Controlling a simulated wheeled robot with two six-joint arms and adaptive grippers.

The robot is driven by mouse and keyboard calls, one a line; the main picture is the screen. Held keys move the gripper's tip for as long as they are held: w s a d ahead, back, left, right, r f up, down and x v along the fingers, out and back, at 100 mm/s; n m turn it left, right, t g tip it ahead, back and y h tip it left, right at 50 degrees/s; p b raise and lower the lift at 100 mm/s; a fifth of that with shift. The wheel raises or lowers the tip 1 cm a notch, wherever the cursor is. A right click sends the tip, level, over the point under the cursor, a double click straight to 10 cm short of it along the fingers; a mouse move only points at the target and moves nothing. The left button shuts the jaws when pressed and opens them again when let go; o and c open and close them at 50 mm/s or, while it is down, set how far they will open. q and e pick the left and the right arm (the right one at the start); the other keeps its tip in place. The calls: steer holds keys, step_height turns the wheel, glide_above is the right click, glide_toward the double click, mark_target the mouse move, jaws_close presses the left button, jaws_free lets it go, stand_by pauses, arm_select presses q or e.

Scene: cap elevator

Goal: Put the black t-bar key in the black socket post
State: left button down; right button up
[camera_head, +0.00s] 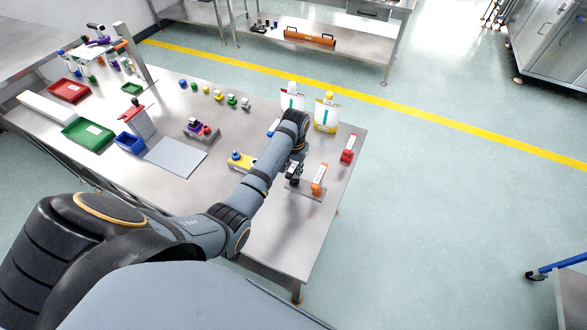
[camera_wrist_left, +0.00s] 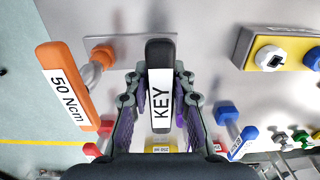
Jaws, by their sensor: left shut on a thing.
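My left gripper (camera_head: 294,172) is at the right part of the table, and its fingers show on both sides of the black t-bar key (camera_wrist_left: 159,58) in the left wrist view. They are shut on it. The key's black bar carries a white label reading KEY. It is over a grey plate (camera_wrist_left: 100,41); whether the key touches the plate is hidden. The same plate (camera_head: 316,194) shows below the gripper in the head view. I cannot make out the black socket post in either view. My right gripper is not in view.
A blue t-bar (camera_wrist_left: 231,126) and a red t-bar (camera_head: 348,149) stand nearby. A yellow box (camera_head: 241,160) is left of my forearm. White-and-yellow containers (camera_head: 326,115) stand behind.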

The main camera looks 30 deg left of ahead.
arm_select(q)
steer(key=shift+f, duration=0.15)
steer(key=c, duration=1.1)
jaws_free()
steer(key=shift+o, duration=0.2)
step_height(320, 180, up, 8)
steer(key=shift+d+f, duration=0.1)
steer(key=shift+f, duration=0.15)
